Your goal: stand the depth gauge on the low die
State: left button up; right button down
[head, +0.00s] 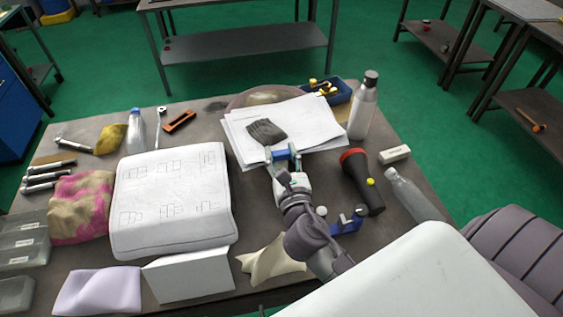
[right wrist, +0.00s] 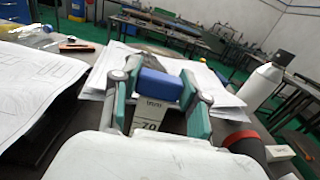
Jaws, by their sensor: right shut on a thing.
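My right gripper (head: 284,156) is over the near edge of the white papers, in the middle of the table. It is shut on a blue block (right wrist: 160,84), which sits between its teal fingers in the right wrist view. I cannot tell whether the block is the depth gauge. Another blue piece (head: 347,222) with pale round ends lies to the right of my right forearm. I cannot make out a low die for certain. My left gripper is not in view.
A dark crumpled cloth (head: 266,131) lies on the papers (head: 240,116) just beyond the gripper. A white bottle (head: 363,108), a black flashlight (head: 364,184) and a clear bottle (head: 413,193) stand or lie at right. A bulky white drawing-covered object (head: 173,200) fills the left middle.

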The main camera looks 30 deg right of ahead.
jog(key=shift+f, duration=1.2)
jog(key=shift+f+b, duration=0.15)
jog(key=shift+b, duration=0.15)
jog(key=c, duration=0.6)
grip_release()
jog(key=shift+s, duration=0.1)
